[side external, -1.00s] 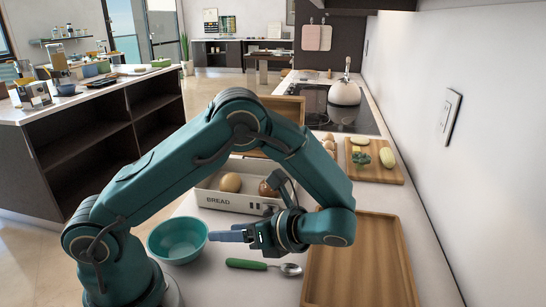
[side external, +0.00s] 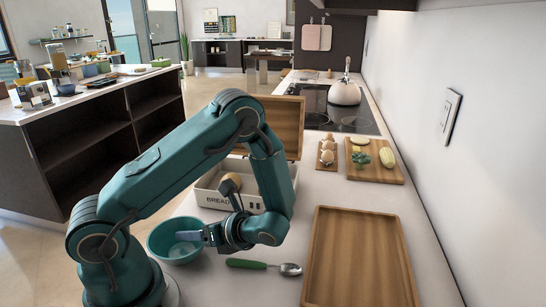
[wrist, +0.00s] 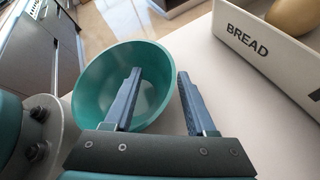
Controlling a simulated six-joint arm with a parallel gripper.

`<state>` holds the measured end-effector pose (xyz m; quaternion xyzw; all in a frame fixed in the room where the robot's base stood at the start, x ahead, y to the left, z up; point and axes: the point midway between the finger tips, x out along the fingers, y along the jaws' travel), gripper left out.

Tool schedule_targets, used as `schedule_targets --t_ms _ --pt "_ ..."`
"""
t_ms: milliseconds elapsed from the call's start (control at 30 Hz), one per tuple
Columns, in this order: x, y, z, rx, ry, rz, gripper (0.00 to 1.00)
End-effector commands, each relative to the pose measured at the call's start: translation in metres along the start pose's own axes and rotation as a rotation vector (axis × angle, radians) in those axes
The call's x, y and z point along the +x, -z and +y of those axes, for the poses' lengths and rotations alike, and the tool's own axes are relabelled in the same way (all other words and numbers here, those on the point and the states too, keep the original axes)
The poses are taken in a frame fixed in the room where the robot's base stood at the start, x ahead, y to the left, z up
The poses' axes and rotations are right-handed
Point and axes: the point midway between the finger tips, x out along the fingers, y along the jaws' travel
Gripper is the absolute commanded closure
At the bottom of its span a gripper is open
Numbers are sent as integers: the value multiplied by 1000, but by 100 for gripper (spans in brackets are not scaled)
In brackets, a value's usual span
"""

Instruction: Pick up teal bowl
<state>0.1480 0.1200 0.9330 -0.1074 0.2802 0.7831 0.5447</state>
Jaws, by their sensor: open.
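The teal bowl (side external: 170,249) sits upright on the pale counter beside my arm's base; it also shows in the wrist view (wrist: 92,83). My gripper (side external: 192,236) is open and empty at the bowl's right side. In the wrist view, one finger of my gripper (wrist: 160,72) reaches over the inside of the bowl and the other is outside its right rim, with the rim's right wall between them. I cannot tell whether either finger touches the bowl.
A white bread box (side external: 210,198) stands just behind, with its wooden lid (side external: 277,120) upright. A green-handled spoon (side external: 248,264) lies in front. A wooden tray (side external: 358,262) lies to the right. An egg holder (side external: 326,154) and a cutting board (side external: 378,172) are farther back.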

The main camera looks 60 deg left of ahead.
Motion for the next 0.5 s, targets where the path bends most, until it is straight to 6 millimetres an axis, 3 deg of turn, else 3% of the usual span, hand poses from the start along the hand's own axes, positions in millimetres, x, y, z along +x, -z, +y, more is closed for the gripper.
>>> schedule_targets --t_ms 167,200,333,500 --pt "0 0 0 -1 1 0 44" --pt "0 0 0 -1 1 0 48" --pt "0 0 0 -1 1 0 97" --pt "0 0 0 -1 1 0 100"
